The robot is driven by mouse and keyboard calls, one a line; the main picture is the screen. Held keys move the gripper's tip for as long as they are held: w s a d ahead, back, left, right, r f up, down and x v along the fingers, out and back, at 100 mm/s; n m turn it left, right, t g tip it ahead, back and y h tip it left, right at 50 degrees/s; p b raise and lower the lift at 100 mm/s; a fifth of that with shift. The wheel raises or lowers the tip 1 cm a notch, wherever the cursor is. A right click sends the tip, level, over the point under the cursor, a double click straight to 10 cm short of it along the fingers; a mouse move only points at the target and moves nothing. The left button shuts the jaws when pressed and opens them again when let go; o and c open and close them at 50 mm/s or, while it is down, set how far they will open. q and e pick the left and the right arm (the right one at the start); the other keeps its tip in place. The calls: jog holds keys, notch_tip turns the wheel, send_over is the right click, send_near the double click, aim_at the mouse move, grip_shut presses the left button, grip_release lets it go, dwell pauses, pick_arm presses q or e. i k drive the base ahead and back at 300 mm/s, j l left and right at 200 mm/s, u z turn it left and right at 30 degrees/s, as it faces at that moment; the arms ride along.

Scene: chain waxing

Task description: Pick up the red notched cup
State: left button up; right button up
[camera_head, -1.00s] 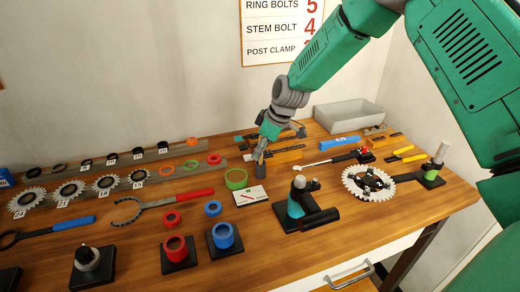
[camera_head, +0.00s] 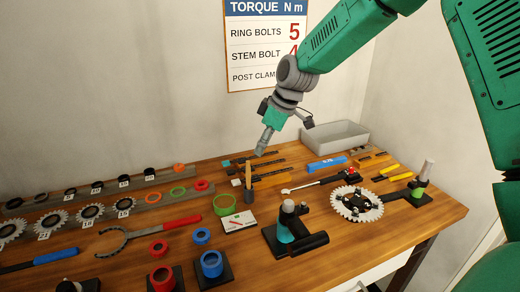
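A red cup (camera_head: 163,280) stands on a black base at the lower front of the table, partly cut off by the bottom edge of the picture. Its notch cannot be made out. A smaller red ring (camera_head: 158,248) lies just behind it. My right gripper (camera_head: 260,151) hangs above the back middle of the table, well behind and to the right of the red cup. It appears empty; its fingers are too small to show whether they are open. A brown upright handle (camera_head: 248,176) stands below it, apart from it. My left gripper is not in view.
A blue cup (camera_head: 212,264) stands right of the red cup, with a blue ring (camera_head: 201,236) behind. A red-handled wrench (camera_head: 170,224), a dark clamp stand (camera_head: 290,235) and a white chainring (camera_head: 357,204) are nearby. A grey bin (camera_head: 335,137) sits at the back.

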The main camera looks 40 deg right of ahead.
aim_at(158, 249)
jog(key=k, duration=1)
